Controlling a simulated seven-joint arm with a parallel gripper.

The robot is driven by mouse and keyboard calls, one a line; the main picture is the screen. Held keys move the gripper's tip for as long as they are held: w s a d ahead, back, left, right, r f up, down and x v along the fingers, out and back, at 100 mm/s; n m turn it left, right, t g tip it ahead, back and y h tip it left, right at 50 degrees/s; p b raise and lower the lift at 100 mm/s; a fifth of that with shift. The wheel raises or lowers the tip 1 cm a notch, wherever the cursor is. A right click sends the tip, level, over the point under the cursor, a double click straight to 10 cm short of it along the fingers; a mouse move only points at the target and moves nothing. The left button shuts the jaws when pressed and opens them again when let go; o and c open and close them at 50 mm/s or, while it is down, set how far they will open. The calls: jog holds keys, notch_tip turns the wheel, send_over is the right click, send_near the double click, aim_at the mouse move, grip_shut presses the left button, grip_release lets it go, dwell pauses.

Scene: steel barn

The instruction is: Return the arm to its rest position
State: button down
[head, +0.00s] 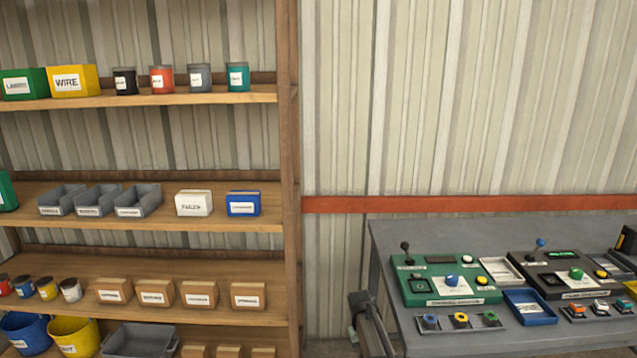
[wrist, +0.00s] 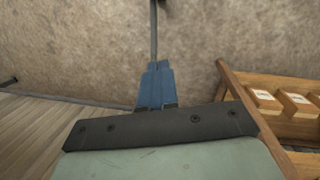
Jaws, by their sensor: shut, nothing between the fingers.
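My gripper (wrist: 156,66) shows in the wrist view. Its dark crossbar with screws and pale green body fill the lower middle, and its blue fingers point up the picture. The fingers are together with nothing between them. They stand in front of a rough brown surface, apart from the shelf at the right. I cannot clearly make out my gripper in the head view. A thin dark rod (wrist: 153,28) runs up from beyond the fingertips; I cannot tell what it belongs to.
In the head view a wooden shelf (head: 287,150) with labelled boxes and bins fills the left. A grey bench (head: 400,243) with a green control panel (head: 420,283) and a black one (head: 548,282) stands at the right. The shelf's edge also shows in the wrist view (wrist: 240,92).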

jog(key=s+d+f+g, duration=0.1)
jog(key=s+f, duration=0.9)
jog(key=s, duration=0.2)
jog(key=s+f+g, duration=0.1)
jog(key=s+f, duration=0.3)
jog(key=s, duration=0.9)
jog(key=s+f+m+g+y, duration=0.1)
jog(key=s+f, duration=0.3)
jog(key=s, duration=0.9)
jog(key=s+f+m+g, duration=0.1)
jog(key=s+f+g, duration=0.1)
jog(key=s, duration=1.1)
jog(key=shift+s+d+f+g+y, duration=0.2)
jog(key=shift+f+g+y, duration=0.15)
jog(key=shift+f, duration=0.55)
